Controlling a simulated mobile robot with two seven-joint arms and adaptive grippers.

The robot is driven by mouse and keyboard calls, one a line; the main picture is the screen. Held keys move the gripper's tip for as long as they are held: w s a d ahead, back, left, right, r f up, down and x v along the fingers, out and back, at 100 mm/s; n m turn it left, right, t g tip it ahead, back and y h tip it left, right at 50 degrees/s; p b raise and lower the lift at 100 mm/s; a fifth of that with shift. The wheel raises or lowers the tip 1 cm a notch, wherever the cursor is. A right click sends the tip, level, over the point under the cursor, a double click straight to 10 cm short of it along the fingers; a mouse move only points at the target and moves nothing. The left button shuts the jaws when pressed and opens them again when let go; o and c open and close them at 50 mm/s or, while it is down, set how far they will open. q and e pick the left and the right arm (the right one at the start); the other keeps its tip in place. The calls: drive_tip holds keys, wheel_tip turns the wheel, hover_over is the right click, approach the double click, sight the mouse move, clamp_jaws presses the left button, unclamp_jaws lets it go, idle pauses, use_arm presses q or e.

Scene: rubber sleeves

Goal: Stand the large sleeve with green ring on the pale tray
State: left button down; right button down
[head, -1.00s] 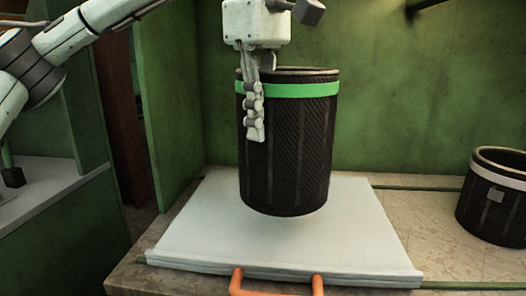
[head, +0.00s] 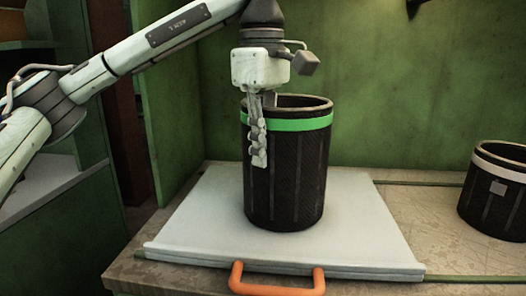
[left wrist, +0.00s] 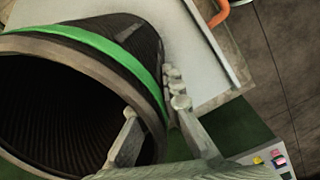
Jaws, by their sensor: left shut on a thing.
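The large black sleeve with the green ring (head: 290,180) is upright over the middle of the pale tray (head: 190,225) in the head view. Its lower end appears to meet the tray surface; I cannot tell if it bears its weight there. My left gripper (head: 262,130) is shut on the sleeve's wall at its near left rim, one finger outside and the other inside. In the left wrist view the green-ringed sleeve (left wrist: 110,47) shows its open mouth, with the left gripper (left wrist: 155,125) across its rim. My right gripper is not in view.
A second, shorter black sleeve with a white ring (head: 497,190) stands on the worn bench to the right of the tray. The tray has an orange handle (head: 277,291) at its front edge. Green walls (head: 400,110) stand behind and at left. Bare tray surrounds the large sleeve.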

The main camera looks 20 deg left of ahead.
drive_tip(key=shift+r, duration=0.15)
use_arm(q)
drive_tip(key=c, duration=1.7)
unclamp_jaws()
drive_tip(key=shift+f, duration=0.1)
